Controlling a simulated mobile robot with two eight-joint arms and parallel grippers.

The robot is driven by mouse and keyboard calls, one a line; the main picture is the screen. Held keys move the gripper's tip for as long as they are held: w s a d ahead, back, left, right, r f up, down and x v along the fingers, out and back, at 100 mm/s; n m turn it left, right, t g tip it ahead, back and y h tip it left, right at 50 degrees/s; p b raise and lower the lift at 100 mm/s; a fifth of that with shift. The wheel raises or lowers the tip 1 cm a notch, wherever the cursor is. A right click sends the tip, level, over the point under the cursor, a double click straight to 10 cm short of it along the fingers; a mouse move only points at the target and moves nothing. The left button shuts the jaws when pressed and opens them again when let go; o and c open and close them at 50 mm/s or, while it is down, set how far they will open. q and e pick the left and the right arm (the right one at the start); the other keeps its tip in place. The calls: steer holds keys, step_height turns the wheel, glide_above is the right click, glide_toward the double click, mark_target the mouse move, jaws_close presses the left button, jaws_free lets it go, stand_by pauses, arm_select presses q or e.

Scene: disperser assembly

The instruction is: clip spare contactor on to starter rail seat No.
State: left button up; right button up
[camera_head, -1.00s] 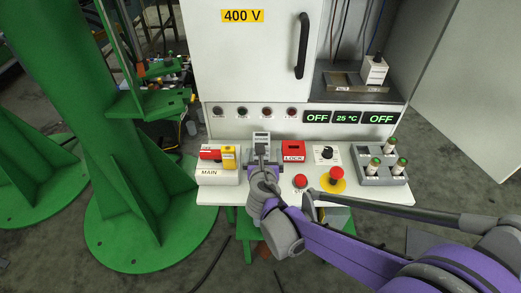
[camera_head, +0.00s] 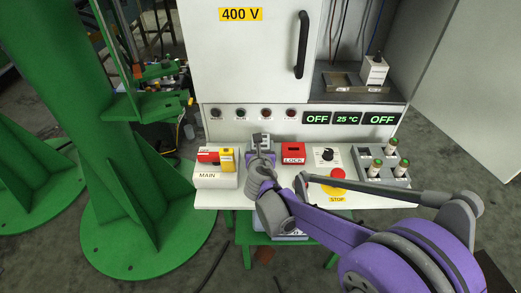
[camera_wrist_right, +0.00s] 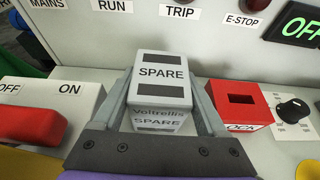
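The spare contactor (camera_head: 261,139) is a light grey block marked SPARE, standing on the white panel's ledge. In the right wrist view the contactor (camera_wrist_right: 161,85) lies between my right gripper's two fingers (camera_wrist_right: 167,100). A narrow gap shows beside the right finger, so the gripper looks open around it. In the head view my right gripper (camera_head: 262,157) is at the block's near side and hides its lower part. A metal rail-like tray (camera_head: 345,82) sits in the alcove at the upper right, with a white block (camera_head: 374,70) at its right end; no seat numbers are readable. My left gripper is out of view.
A MAIN switch box (camera_head: 214,181) with red and yellow parts stands left of the contactor. A red LOCK block (camera_head: 293,153) stands close on its right. A dial (camera_head: 326,154), red stop button (camera_head: 337,174) and grey fuse-like holder (camera_head: 365,160) are farther right.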

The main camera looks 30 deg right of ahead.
jaws_close()
steer(key=shift+r, duration=0.1)
